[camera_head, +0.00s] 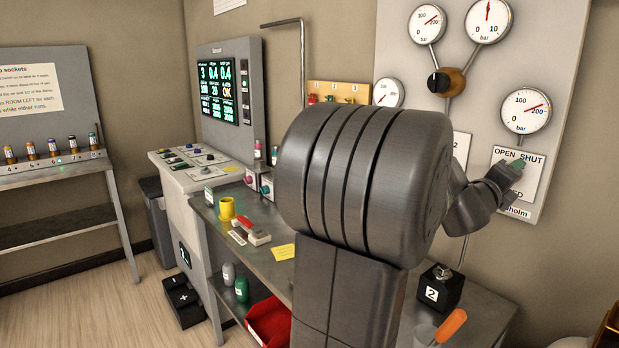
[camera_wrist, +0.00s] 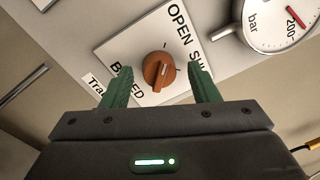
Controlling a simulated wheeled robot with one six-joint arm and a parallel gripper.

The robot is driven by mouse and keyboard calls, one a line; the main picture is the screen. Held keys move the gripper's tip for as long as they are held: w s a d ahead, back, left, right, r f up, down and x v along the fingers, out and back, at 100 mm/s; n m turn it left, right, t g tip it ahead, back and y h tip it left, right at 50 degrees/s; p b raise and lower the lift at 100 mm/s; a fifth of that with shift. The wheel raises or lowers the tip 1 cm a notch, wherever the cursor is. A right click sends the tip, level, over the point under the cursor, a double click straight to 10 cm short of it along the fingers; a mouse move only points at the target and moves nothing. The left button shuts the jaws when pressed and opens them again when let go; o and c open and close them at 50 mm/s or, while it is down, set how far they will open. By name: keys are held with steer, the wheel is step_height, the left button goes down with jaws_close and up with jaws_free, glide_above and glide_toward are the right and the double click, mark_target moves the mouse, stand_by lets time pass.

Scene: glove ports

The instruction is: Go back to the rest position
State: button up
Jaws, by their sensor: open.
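My gripper (camera_head: 519,166) is raised at the wall panel on the right in the head view, in front of a white plate lettered OPEN and SHUT. In the wrist view my gripper (camera_wrist: 159,86) has its two green fingers spread, one on each side of an orange-brown knob (camera_wrist: 159,71) on that plate (camera_wrist: 125,42). The fingers look apart from the knob, and nothing is held. How far the fingertips are from the panel is hard to tell. In the head view my arm hides the knob and part of the bench.
A metal bench (camera_head: 212,210) below bears a yellow cup (camera_head: 227,208), a black block marked 2 (camera_head: 440,287) and an orange-handled tool (camera_head: 450,326). A gauge (camera_head: 526,110) sits just above the plate. A control console (camera_head: 185,185) stands left. Open floor (camera_head: 90,310) lies at the lower left.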

steer(key=shift+w+m+g+p, duration=0.1)
steer(key=shift+m+g+p, duration=0.35)
steer(key=shift+m, duration=3.3)
steer(key=shift+m+g+p, duration=0.35)
steer(key=shift+m+p, duration=0.2)
steer(key=shift+m, duration=3.2)
